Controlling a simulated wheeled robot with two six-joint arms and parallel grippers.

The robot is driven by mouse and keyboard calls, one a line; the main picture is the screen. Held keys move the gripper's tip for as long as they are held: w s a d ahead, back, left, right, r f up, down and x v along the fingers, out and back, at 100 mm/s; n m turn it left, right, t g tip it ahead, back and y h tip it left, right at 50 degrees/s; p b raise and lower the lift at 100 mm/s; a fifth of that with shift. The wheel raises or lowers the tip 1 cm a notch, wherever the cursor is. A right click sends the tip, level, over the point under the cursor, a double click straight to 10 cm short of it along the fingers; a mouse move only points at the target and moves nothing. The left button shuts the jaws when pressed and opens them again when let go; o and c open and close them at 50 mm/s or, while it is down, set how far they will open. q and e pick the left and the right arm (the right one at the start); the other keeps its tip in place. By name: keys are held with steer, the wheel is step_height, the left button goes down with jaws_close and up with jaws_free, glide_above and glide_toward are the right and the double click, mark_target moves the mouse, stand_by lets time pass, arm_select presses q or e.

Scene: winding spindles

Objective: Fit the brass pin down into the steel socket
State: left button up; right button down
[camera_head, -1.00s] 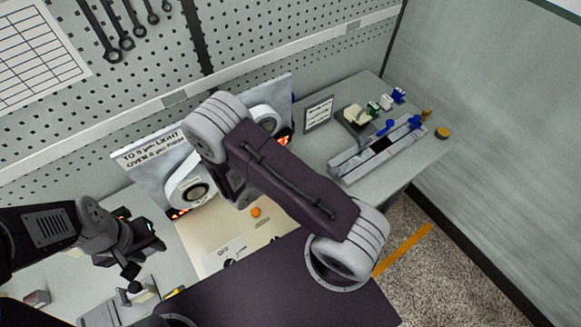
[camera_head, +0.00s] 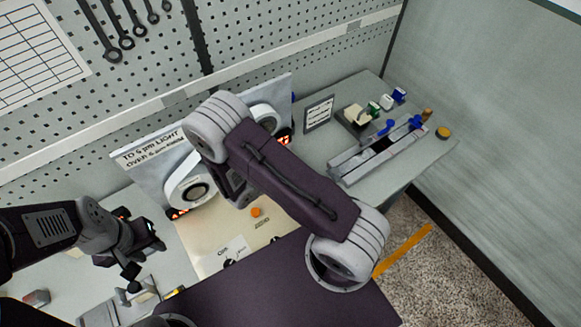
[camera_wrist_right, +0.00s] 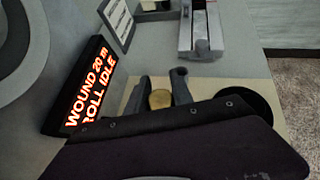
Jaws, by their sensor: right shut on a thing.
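A rounded brass piece, likely the brass pin (camera_wrist_right: 160,98), shows in the right wrist view between the two dark fingers of my right gripper (camera_wrist_right: 160,92). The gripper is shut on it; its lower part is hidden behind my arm. In the head view my right arm hides the right gripper and the pin. My left gripper (camera_head: 146,247) is at the left, over the bench; its finger gap is unclear. I cannot make out the steel socket in either view.
A lit display (camera_wrist_right: 88,85) stands left of the right gripper. Round winding units (camera_head: 195,193) stand behind my right arm. A grey rail fixture (camera_head: 378,152) with blue parts lies at the right of the bench (camera_head: 352,88). An orange button (camera_head: 256,212) sits on the pale panel.

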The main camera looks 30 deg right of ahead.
stand_by(0.8)
steer(key=shift+f+b, duration=2.85)
steer(key=c, duration=1)
jaws_free()
steer(key=shift+c, duration=0.2)
steer(key=v, duration=0.9)
steer(key=shift+b, duration=0.35)
steer(key=shift+s+r, duration=0.1)
